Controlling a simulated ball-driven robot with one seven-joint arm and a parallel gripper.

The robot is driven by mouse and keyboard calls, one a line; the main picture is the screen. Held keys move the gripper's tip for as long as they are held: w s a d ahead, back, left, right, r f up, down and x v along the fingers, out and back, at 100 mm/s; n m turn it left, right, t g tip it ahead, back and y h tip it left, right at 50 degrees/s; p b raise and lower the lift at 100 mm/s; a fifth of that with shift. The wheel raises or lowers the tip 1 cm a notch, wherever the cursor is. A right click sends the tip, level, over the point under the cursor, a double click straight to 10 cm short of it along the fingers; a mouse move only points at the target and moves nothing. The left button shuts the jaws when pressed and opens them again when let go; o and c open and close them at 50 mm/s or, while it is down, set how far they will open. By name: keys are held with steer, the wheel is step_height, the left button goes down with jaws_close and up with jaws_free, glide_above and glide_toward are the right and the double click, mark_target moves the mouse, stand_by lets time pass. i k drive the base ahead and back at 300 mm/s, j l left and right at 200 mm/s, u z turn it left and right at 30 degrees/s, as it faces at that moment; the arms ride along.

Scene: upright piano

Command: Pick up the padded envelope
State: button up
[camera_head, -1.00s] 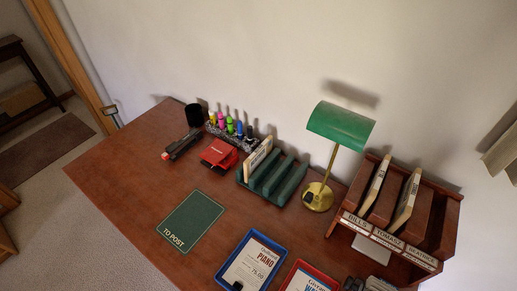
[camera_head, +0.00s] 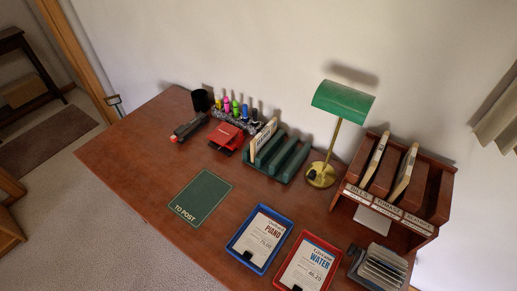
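I cannot pick out a padded envelope for certain. A cream envelope-like item with dark lettering (camera_head: 263,137) stands upright in the left slot of the green rack (camera_head: 284,165) on the desk. Two more cream upright items, a left one (camera_head: 376,158) and a right one (camera_head: 405,171), stand in the wooden sorter (camera_head: 427,192) with labelled compartments at the right. My gripper is not in view.
The red-brown desk (camera_head: 140,160) holds a green "TO POST" mat (camera_head: 200,198), bare on top. Blue (camera_head: 260,238) and red (camera_head: 308,264) trays hold papers. A green lamp (camera_head: 343,101), red hole punch (camera_head: 228,137), stapler (camera_head: 189,127), pens and card file (camera_head: 381,268) stand around.

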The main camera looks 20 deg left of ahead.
mark_target(257, 143)
steer(key=k+u, duration=0.2)
steer(key=u, duration=0.25)
steer(key=k+j+u, duration=0.1)
steer(key=u, duration=0.35)
steer(key=i+j+u, duration=0.15)
steer(key=u, duration=0.25)
steer(key=i+j+u, duration=0.2)
steer(key=u, duration=0.2)
steer(key=i+j+u, duration=0.15)
steer(key=u, duration=0.25)
steer(key=i+j+z, duration=0.15)
steer(key=i, duration=0.8)
steer(key=i+z, duration=0.25)
steer(key=z, duration=0.15)
steer(key=i+z, duration=0.2)
steer(key=z, duration=0.2)
